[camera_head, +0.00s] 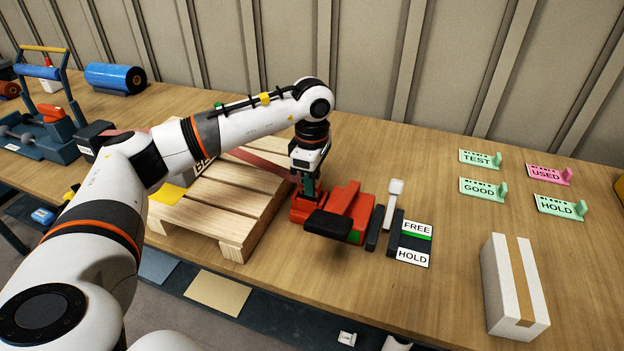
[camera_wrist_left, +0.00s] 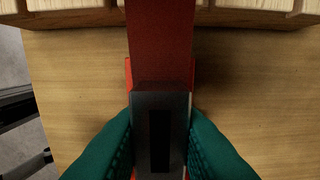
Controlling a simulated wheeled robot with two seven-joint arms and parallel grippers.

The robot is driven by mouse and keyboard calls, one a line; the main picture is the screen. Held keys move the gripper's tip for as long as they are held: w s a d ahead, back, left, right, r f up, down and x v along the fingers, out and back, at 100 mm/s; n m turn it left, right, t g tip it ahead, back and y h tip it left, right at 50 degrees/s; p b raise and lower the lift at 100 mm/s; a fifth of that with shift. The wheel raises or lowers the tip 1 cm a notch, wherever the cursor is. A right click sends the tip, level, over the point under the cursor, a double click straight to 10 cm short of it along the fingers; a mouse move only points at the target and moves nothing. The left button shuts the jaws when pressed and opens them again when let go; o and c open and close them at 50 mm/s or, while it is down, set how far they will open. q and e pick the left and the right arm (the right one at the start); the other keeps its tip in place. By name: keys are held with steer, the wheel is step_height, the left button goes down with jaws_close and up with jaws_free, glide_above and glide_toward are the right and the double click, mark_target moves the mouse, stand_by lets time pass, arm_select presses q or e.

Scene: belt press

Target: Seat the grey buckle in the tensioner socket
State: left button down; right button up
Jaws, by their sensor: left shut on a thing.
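The grey buckle (camera_wrist_left: 160,115), with a dark slot, ends a dark red belt (camera_wrist_left: 160,45) in the left wrist view. My left gripper (camera_wrist_left: 160,150) has its green fingers shut on the buckle's two sides. In the head view, my left gripper (camera_head: 306,193) points down at the left end of the red tensioner (camera_head: 352,205), where the fingers hide the buckle. The belt runs back over the pallet to the gripper. Red tensioner edges show beside the buckle in the wrist view. The socket is hidden, and I cannot tell how deep the buckle sits. My right gripper is not in view.
A wooden pallet (camera_head: 233,225) stands left of the tensioner. A FREE/HOLD plate (camera_head: 411,240) and a pale-tipped lever (camera_head: 394,190) are to its right. A white box (camera_head: 512,285) and several tag signs (camera_head: 483,188) stand farther right, with bare table between.

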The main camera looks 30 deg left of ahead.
arm_select(q)
steer(key=shift+f, duration=0.35)
steer(key=c, duration=1.2)
jaws_free()
steer(key=shift+o, duration=0.2)
steer(key=shift+r, duration=0.15)
step_height(320, 180, up, 12)
steer(key=shift+f+b, duration=0.1)
steer(key=shift+b, duration=0.7)
